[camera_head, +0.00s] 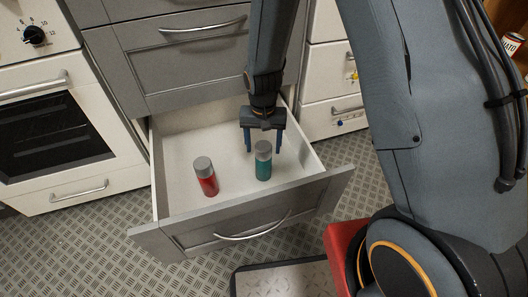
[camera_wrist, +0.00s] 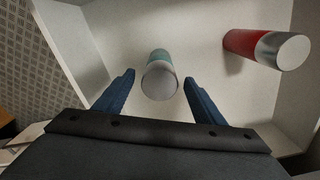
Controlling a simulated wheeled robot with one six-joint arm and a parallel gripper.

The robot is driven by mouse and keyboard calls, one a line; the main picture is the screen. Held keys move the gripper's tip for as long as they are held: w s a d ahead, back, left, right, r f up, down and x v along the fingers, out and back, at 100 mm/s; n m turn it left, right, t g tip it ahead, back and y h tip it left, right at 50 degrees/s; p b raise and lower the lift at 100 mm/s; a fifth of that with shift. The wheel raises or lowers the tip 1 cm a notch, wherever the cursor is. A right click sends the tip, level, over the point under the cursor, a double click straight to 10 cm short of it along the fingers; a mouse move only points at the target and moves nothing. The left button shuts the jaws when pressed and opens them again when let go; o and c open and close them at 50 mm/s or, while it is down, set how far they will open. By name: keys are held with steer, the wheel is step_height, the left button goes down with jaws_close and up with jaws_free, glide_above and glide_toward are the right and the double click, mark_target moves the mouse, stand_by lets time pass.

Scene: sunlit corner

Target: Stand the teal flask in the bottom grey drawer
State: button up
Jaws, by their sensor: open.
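The teal flask (camera_head: 263,162) with a grey cap stands upright in the open bottom grey drawer (camera_head: 172,216), on the right side of its floor. It also shows in the wrist view (camera_wrist: 159,78), between and just beyond the two blue fingers. My gripper (camera_head: 263,145) is open and empty, just behind the flask in the head view. In the wrist view my gripper (camera_wrist: 158,82) has a gap on each side of the flask.
A red flask (camera_head: 207,178) with a grey cap stands in the same drawer, left of the teal one. It also shows in the wrist view (camera_wrist: 252,45). Closed grey drawers (camera_head: 185,55) rise above. A white oven (camera_head: 50,130) stands at left, white drawers (camera_head: 335,115) at right.

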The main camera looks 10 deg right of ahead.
step_height(320, 180, up, 2)
steer(key=shift+s+a+r, duration=0.1)
steer(key=shift+r, duration=0.15)
steer(key=s+a+r+n, duration=0.2)
steer(key=s+a+r, duration=0.15)
steer(key=r, duration=0.25)
steer(key=s+a+r+n, duration=0.2)
steer(key=s+a+r, duration=0.1)
steer(key=s+r, duration=0.25)
steer(key=s+a+r+n, duration=0.1)
steer(key=s+r+n, duration=0.1)
steer(key=s+r, duration=0.3)
steer(key=s+a+r+n+y, duration=0.1)
steer(key=s+r+n, duration=0.2)
steer(key=s, duration=0.6)
step_height(320, 180, up, 2)
steer(key=shift+s+r, duration=0.1)
steer(key=shift+s, duration=0.2)
